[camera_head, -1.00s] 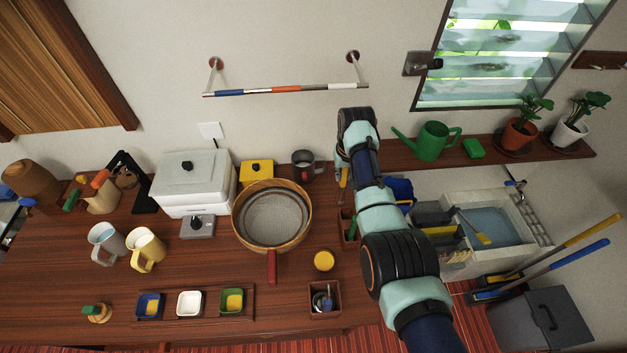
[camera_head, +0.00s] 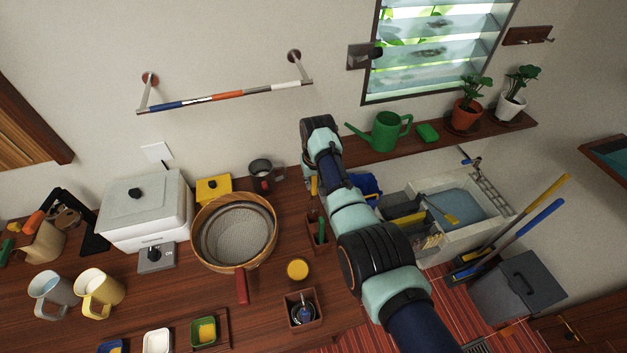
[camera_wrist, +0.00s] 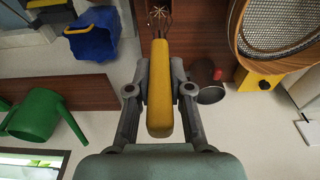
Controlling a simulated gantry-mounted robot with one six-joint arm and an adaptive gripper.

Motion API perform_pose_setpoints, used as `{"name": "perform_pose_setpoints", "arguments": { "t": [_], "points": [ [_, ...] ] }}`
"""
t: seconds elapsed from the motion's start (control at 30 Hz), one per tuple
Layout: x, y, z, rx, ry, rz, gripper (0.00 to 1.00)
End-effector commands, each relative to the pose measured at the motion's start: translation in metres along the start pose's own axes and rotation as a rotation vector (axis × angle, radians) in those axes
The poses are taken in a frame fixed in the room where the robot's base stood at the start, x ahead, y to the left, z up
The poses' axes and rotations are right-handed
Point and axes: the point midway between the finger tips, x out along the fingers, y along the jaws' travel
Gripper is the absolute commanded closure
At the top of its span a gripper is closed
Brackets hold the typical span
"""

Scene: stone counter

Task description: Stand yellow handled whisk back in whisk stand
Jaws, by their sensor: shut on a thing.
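The yellow-handled whisk is in my gripper (camera_wrist: 161,74), which is shut on its yellow handle (camera_wrist: 160,95). Its thin wires point to the top of the wrist view, above the brown counter. In the head view a sliver of the yellow handle (camera_head: 314,186) shows beside my arm, and its lower part is hard to make out. A narrow brown holder with a green handle (camera_head: 322,229) stands just in front. A square brown box (camera_head: 290,321) with a blue and silver utensil stands nearer the front edge. I cannot tell which is the whisk stand.
A wooden-rimmed sieve (camera_head: 269,257) with a red handle lies left of my gripper. A dark mug (camera_head: 259,170) and yellow box (camera_head: 213,188) stand behind it. A yellow round pot (camera_head: 297,269) is in front. A blue bucket (camera_wrist: 92,40) and the sink (camera_head: 470,235) lie right of the counter.

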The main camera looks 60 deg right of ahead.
Motion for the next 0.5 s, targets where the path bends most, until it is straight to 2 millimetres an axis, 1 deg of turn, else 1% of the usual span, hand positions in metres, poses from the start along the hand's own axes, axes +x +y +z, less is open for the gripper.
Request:
{"name": "perform_pose_setpoints", "arguments": {
  "t": [0.03, 0.5],
  "points": [
    [0.01, 0.0, 0.001, 0.0, 0.0, 0.0, 1.0],
    [0.053, 0.0, 0.008, 0.0, 0.0, 0.0, 1.0]
  ]
}}
